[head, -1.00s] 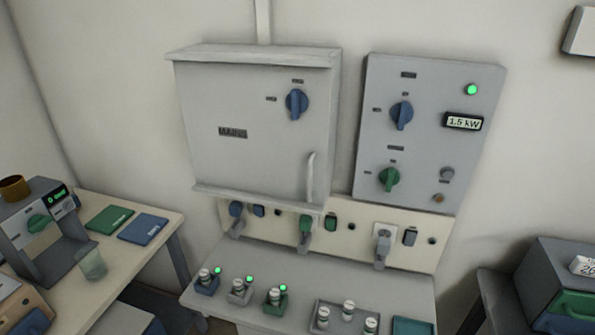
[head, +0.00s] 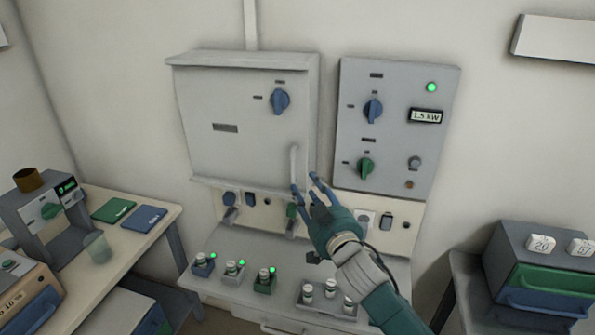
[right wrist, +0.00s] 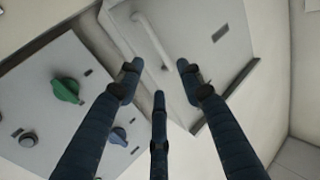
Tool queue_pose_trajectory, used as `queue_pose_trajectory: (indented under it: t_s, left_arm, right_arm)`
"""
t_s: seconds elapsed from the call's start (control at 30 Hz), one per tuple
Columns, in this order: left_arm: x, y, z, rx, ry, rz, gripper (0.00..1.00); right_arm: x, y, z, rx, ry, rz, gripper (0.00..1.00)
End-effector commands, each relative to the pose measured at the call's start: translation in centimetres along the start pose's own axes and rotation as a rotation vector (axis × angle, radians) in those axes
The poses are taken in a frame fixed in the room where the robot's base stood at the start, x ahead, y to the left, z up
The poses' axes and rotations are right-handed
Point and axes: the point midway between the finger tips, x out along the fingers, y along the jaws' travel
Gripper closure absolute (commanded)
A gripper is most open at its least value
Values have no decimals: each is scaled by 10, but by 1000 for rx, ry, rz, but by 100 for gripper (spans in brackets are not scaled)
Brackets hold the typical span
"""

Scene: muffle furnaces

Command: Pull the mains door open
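The mains door (head: 230,135) is the grey front of the wall cabinet and looks closed. It carries a blue rotary knob (head: 280,102), a small dark label, and an upright pale bar handle (head: 294,166) near its lower right edge. My right gripper (head: 306,184) is open and empty, just below and right of the handle. In the right wrist view, the spread blue fingers (right wrist: 158,85) point at the handle (right wrist: 153,40), which lies beyond their tips with no clear contact. My left gripper is not in view.
A control panel (head: 395,125) with knobs and a lit green lamp is right of the cabinet. Below, sockets with plugs line a cream strip (head: 405,235) above a grey bench (head: 225,292) holding several small jars.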

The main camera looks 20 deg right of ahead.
Motion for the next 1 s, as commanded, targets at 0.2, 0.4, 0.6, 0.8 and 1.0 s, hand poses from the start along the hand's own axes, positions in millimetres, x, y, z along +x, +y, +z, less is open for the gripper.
queue_pose_trajectory:
  t_s: [0.2,0.4,0.6,0.8,1.0]
  left_arm:
    - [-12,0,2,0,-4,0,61]
    - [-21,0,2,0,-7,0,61]
    - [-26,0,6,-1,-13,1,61]
    - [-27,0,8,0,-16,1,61]
    - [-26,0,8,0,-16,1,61]
  right_arm:
    - [34,1,-2,-2,-2,3,63]
    - [72,1,-2,-2,-3,3,63]
    - [96,0,0,-1,-3,1,63]
    - [104,0,2,-2,-4,1,63]
    - [104,0,2,-2,-4,1,63]
